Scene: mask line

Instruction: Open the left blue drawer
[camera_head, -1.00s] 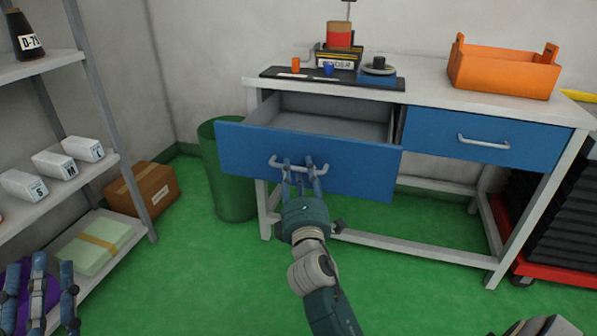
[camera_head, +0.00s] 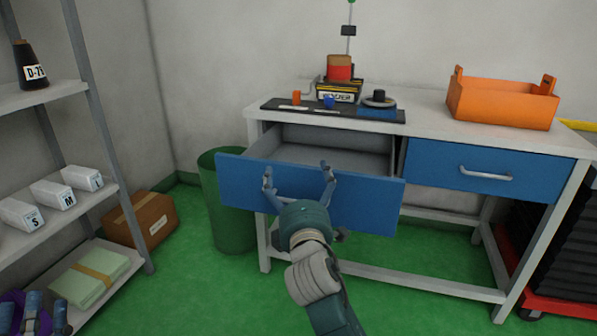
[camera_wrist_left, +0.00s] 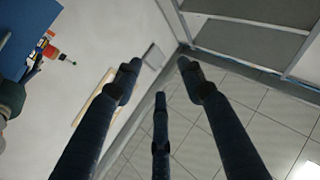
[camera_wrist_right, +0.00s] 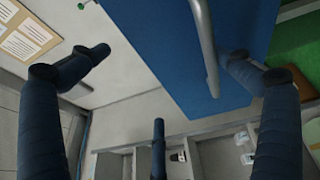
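The left blue drawer (camera_head: 365,205) is pulled out from the workbench, its grey inside showing from above. Its handle (camera_wrist_right: 207,45) shows in the right wrist view between the spread fingers. In the head view my right gripper largely hides it. My right gripper (camera_head: 298,177) is in front of the drawer face, with its fingers spread wide and not clamped on the handle. My left gripper (camera_head: 38,312) is low at the left edge, by the shelf, with its fingers apart and empty. In the left wrist view nothing is between them.
The right blue drawer (camera_head: 450,160) is shut. An orange crate (camera_head: 500,103) and a black mat (camera_head: 275,106) with small parts lie on the workbench top (camera_head: 430,105). A green bin (camera_head: 225,215) stands left of the bench. A grey shelf (camera_head: 90,120) is at the left.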

